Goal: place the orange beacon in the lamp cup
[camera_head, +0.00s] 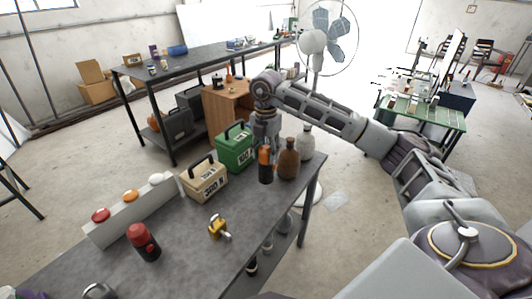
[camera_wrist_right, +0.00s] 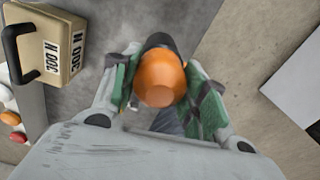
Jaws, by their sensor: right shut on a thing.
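The orange beacon (camera_head: 265,165) has an orange top and a black body. It looks upright at the far end of the dark table, beside the brown bottle. My right gripper (camera_head: 266,143) is above it, pointing down. In the right wrist view the beacon's orange top (camera_wrist_right: 160,78) is between the two green-padded fingers (camera_wrist_right: 165,92), and the gripper is shut on it. I cannot tell whether its base touches the table. I cannot identify the lamp cup for sure; a grey metallic rounded object (camera_head: 98,291) is cut off at the bottom left. My left gripper is out of view.
A green case (camera_head: 235,150) and a beige case (camera_head: 206,180) stand left of the beacon. Brown (camera_head: 289,160) and grey (camera_head: 307,143) bottles stand right. A light panel (camera_head: 128,216) carries coloured domes. A red-and-black beacon (camera_head: 143,243) and yellow object (camera_head: 218,228) stand nearer.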

